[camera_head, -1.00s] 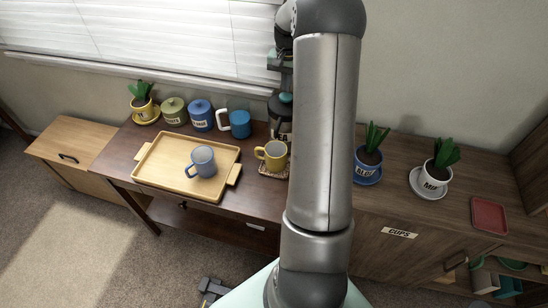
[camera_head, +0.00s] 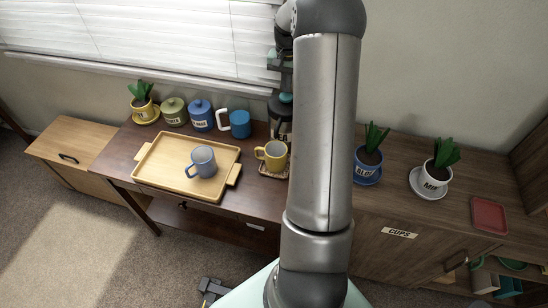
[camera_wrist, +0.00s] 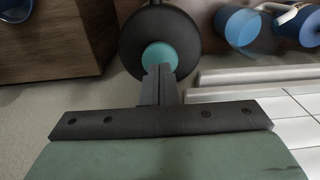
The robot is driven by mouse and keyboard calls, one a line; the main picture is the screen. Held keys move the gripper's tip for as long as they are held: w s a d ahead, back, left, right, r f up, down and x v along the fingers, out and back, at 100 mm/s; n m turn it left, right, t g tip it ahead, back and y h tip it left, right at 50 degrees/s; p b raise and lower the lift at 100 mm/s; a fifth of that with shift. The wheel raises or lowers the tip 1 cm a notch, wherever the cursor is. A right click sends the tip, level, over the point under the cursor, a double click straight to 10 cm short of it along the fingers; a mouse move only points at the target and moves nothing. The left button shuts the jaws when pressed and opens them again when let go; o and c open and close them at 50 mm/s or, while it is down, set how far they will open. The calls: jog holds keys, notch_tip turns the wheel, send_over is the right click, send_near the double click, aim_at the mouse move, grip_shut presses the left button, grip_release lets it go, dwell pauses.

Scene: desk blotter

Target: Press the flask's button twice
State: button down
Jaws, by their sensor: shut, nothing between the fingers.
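The flask is dark, with a round black top (camera_wrist: 135,50) and a teal button (camera_wrist: 160,56) in its middle in the wrist view. In the head view the flask (camera_head: 279,109) stands at the back of the brown desk, partly hidden by my arm, with its teal button (camera_head: 286,98) showing. My gripper (camera_wrist: 158,70) is shut and empty. Its fingertips overlap the near edge of the button in the wrist view. In the head view my gripper is just above the flask, largely hidden by my arm. I cannot tell whether the tips touch the button.
A yellow mug (camera_head: 272,155) on a coaster stands close in front of the flask. A blue mug (camera_head: 240,124) and lidded jars stand to its left. A wooden tray (camera_head: 150,178) holds a grey-blue mug (camera_head: 203,161). A potted plant (camera_head: 369,160) stands on the right cabinet.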

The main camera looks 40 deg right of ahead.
aim_at(286, 96)
jog(key=shift+f, duration=0.25)
jog(key=shift+f+b, duration=0.9)
jog(key=shift+f, duration=0.4)
jog(key=shift+r, duration=0.1)
jog(key=shift+r+p, duration=0.95)
jog(key=shift+r, duration=0.45)
jog(key=shift+f, duration=0.1)
jog(key=shift+f+b, duration=0.95)
jog(key=shift+f, duration=0.5)
jog(key=shift+r, duration=0.1)
jog(key=shift+r+p, duration=1.05)
jog(key=shift+r, duration=0.4)
